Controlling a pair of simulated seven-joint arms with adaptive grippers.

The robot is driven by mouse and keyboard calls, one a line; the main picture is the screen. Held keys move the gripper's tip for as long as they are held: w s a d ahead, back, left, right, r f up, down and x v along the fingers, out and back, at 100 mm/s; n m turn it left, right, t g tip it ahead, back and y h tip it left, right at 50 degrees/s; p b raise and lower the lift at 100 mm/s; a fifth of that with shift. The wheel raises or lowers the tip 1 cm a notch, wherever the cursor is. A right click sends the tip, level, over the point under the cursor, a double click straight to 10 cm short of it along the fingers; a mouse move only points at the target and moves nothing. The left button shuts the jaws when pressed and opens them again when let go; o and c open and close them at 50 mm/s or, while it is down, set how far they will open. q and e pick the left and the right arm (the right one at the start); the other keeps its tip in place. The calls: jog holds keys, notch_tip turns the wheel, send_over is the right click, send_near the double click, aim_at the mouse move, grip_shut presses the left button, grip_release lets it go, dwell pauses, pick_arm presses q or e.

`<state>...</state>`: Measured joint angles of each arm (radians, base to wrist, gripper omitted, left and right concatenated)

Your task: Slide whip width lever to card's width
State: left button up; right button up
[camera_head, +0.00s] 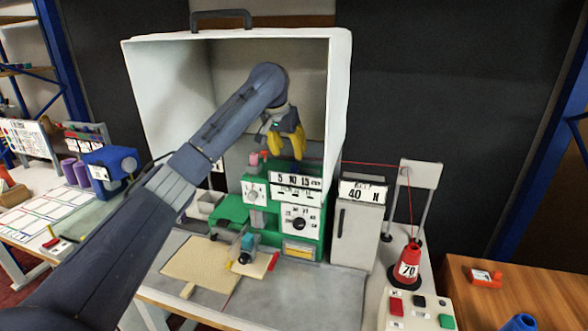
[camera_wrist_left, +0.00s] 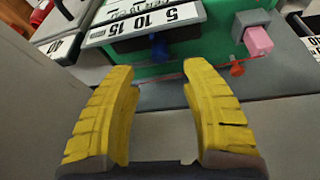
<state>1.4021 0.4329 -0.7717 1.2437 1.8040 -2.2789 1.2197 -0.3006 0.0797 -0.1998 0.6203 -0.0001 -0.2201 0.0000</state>
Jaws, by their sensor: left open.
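The green machine (camera_head: 270,215) carries a white scale plate marked 5, 10, 15 (camera_head: 296,181), which also shows in the left wrist view (camera_wrist_left: 145,22). A small blue lever (camera_wrist_left: 158,46) sticks out by this scale, near the 10 mark. My left gripper (camera_head: 286,151) is open and empty above the machine. In the left wrist view its yellow fingers (camera_wrist_left: 158,72) are spread, with the lever ahead between them and apart from them. I cannot make out a card with a width on it. My right gripper is not in view.
A white hood (camera_head: 170,100) surrounds the arm at the back and sides. A pink block (camera_wrist_left: 258,41) sits beside the scale. A grey box labelled 40 N (camera_head: 355,225) and a red cone marked 70 (camera_head: 408,268) stand to the right. A red thread runs above.

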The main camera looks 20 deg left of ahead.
aim_at(293, 165)
pick_arm(q)
jog(key=x, duration=0.8)
jog(key=shift+f, duration=0.1)
jog(key=shift+c, duration=0.3)
grip_shut()
dwell(0.3)
